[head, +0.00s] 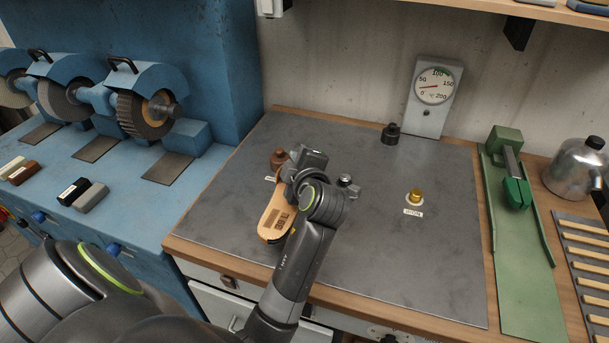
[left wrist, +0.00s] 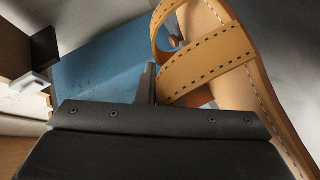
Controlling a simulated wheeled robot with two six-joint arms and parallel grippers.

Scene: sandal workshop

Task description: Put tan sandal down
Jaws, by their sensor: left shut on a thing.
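The tan sandal (head: 270,222) is at the left part of the grey work mat (head: 370,238), with dark printed marks on its tan face. My left gripper (head: 297,178) is over its far end and shut on it; my wrist and forearm hide part of the sandal. In the left wrist view the sandal's stitched strap (left wrist: 210,68) lies against a dark finger of the gripper (left wrist: 150,85). I cannot tell whether the sandal touches the mat. My right gripper is not in view.
Behind the gripper is a brown knob-like piece (head: 279,157). A black weight (head: 391,133), a brass piece (head: 415,195) and a gauge (head: 434,88) are farther right. Blue grinders (head: 143,100) stand left, a green clamp track (head: 516,215) right. The mat's middle and right front are clear.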

